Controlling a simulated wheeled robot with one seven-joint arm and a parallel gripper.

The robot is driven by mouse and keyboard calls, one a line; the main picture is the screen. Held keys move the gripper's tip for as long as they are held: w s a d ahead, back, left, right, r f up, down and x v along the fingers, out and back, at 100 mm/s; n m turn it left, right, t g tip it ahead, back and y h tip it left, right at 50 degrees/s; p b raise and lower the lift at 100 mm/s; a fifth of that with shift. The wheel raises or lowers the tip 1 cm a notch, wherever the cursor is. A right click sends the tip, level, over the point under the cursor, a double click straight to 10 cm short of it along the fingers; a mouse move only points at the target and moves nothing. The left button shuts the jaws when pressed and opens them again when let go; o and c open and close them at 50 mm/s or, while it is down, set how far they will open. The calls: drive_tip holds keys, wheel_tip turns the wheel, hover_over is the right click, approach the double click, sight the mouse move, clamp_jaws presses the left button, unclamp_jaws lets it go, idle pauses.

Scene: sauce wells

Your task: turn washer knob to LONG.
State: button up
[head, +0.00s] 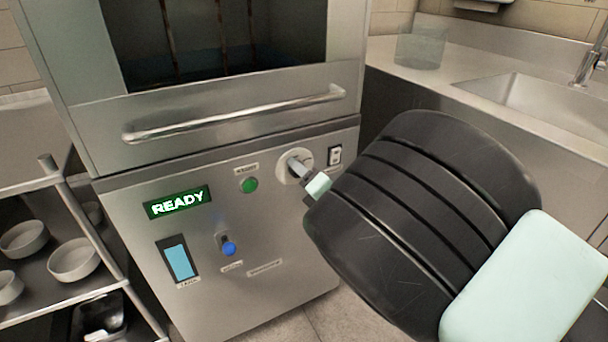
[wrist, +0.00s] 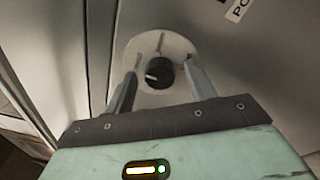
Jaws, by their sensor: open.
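The washer knob (wrist: 160,74) is black with a white pointer mark, which points left in the wrist view. It sits on a round pale plate (wrist: 178,48) on the washer's steel front. My gripper (wrist: 161,78) is open, with one finger on each side of the knob. Gaps show between the fingers and the knob, so it is not gripped. In the head view my gripper (head: 304,174) reaches the round plate (head: 307,156) from the right, and the knob is mostly hidden behind a finger. No LONG marking is legible.
The washer panel has a lit READY display (head: 178,203), a green button (head: 249,185), a blue-tipped lever (head: 229,248) and a rocker switch (head: 335,155) close right of the knob plate. A handle bar (head: 235,115) runs above. A bowl shelf (head: 65,300) stands left, a sink counter (head: 470,80) right.

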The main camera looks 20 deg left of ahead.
drive_tip(key=c, duration=1)
drive_tip(key=shift+o, duration=0.2)
drive_tip(key=shift+m, duration=0.4)
drive_tip(key=shift+s+a+f+m+t+h+b, duration=0.1)
drive_tip(key=shift+m+t+h+b, duration=0.25)
drive_tip(key=shift+m+b, duration=2.85)
drive_tip(key=shift+s+a+f+m+t+h+p, duration=0.15)
drive_tip(key=shift+m+t, duration=0.45)
drive_tip(key=shift+m, duration=5.85)
drive_tip(key=shift+d+f+m+t+h+b, duration=0.1)
drive_tip(key=shift+m+t+h+b, duration=0.3)
drive_tip(key=shift+m+b, duration=2.75)
drive_tip(key=m+p, duration=0.3)
drive_tip(key=shift+a+r+m, duration=0.1)
drive_tip(key=shift+m, duration=0.3)
